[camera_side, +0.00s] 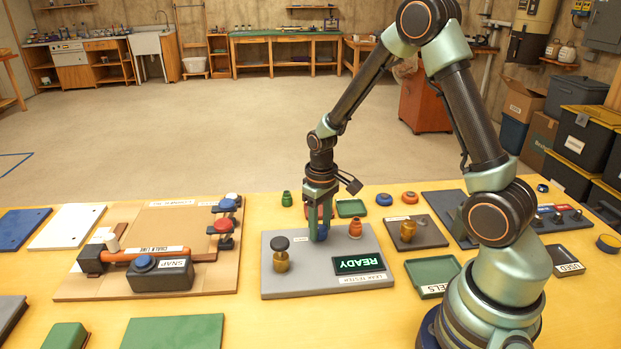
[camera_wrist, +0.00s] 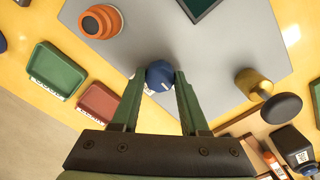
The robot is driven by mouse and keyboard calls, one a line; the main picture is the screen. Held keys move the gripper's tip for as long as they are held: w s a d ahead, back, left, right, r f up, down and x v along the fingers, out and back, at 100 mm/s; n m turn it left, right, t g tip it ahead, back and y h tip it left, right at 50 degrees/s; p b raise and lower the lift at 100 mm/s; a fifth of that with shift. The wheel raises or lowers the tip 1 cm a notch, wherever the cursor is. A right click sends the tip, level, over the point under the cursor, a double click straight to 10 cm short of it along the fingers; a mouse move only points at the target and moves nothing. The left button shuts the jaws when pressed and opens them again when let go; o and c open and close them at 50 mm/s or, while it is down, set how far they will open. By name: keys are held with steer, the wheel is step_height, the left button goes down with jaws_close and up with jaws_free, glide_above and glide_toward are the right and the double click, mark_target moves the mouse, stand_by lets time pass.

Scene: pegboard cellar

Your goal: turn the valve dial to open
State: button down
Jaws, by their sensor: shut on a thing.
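The valve dial is a small blue knob (camera_wrist: 160,73) with a white mark on its face. It sits on the grey leak tester board (camera_side: 285,290), at the board's far edge in the side view. My gripper (camera_wrist: 160,76) points down over it and is shut on the dial, one green finger on each side. In the side view my gripper (camera_side: 320,236) stands upright at the board and largely hides the dial. A white label beside the dial is partly covered, and I cannot read the dial's setting. The board's screen (camera_side: 360,264) reads READY.
A brass post with a black knob (camera_side: 281,258) and an orange fitting (camera_side: 355,230) stand on the board near my gripper. A green tray (camera_wrist: 55,70) and a red tray (camera_wrist: 98,102) lie just beyond it. A panel with an orange pipe (camera_side: 150,253) is at the left.

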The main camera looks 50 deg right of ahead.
mark_target(320, 228)
steer(key=shift+n, duration=0.4)
steer(key=shift+c, duration=2.1)
jaws_free()
step_height(320, 228, up, 12)
steer(key=shift+r, duration=0.1)
steer(key=s+a+r+t, duration=0.5)
steer(key=s+a+r, duration=0.2)
steer(key=s+r, duration=0.2)
steer(key=shift+a+r+t, duration=0.3)
steer(key=shift+a, duration=0.1)
